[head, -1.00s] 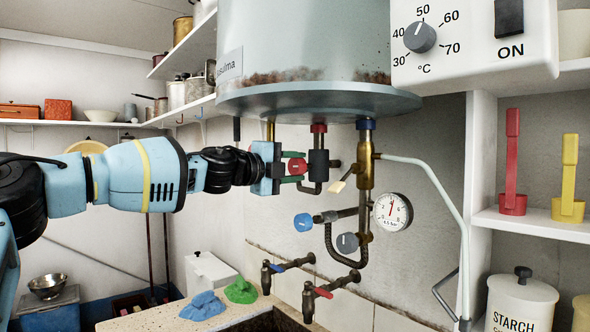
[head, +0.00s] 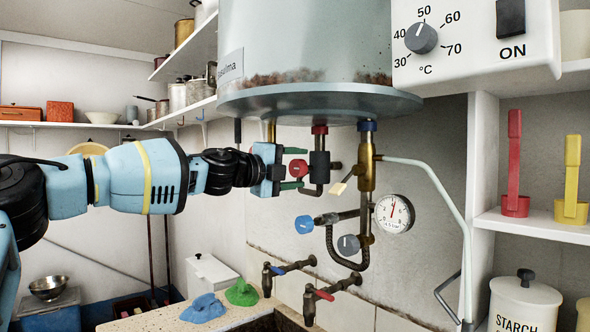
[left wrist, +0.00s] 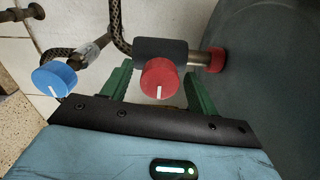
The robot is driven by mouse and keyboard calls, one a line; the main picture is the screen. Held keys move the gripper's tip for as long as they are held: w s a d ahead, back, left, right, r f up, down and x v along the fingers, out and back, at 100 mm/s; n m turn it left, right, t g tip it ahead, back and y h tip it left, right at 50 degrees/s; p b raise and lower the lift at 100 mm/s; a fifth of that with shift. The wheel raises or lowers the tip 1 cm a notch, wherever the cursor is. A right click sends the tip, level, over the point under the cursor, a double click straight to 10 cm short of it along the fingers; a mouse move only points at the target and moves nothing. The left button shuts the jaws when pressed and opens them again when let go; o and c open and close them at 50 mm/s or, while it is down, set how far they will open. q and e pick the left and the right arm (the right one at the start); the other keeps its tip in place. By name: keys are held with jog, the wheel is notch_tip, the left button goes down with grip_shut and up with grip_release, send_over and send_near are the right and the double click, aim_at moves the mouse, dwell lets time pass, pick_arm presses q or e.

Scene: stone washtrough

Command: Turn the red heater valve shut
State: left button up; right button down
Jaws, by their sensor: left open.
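The red heater valve knob (head: 299,168) sits on the dark valve body under the heater tank. In the left wrist view the red knob (left wrist: 161,78) faces me, its white mark running from its middle towards the bottom of the picture. My left gripper (head: 296,168) is open, with one green finger above the knob and one below it. In the left wrist view my left gripper (left wrist: 159,88) has a finger on each side of the knob, with gaps between. My right gripper is not in view.
A blue knob (head: 304,224), a grey knob (head: 348,244) and a pressure gauge (head: 394,213) are on pipes below and to the right. The heater tank (head: 305,50) hangs just above. Two taps stand over the trough below.

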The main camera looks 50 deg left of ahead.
aim_at(294, 166)
pick_arm(q)
jog(key=s, duration=0.3)
jog(key=s+p, duration=0.1)
jog(key=s, duration=0.2)
jog(key=shift+a+r, duration=0.2)
jog(key=shift+s+a+f, duration=0.1)
jog(key=shift+s+f, duration=0.1)
jog(key=shift+s, duration=0.7)
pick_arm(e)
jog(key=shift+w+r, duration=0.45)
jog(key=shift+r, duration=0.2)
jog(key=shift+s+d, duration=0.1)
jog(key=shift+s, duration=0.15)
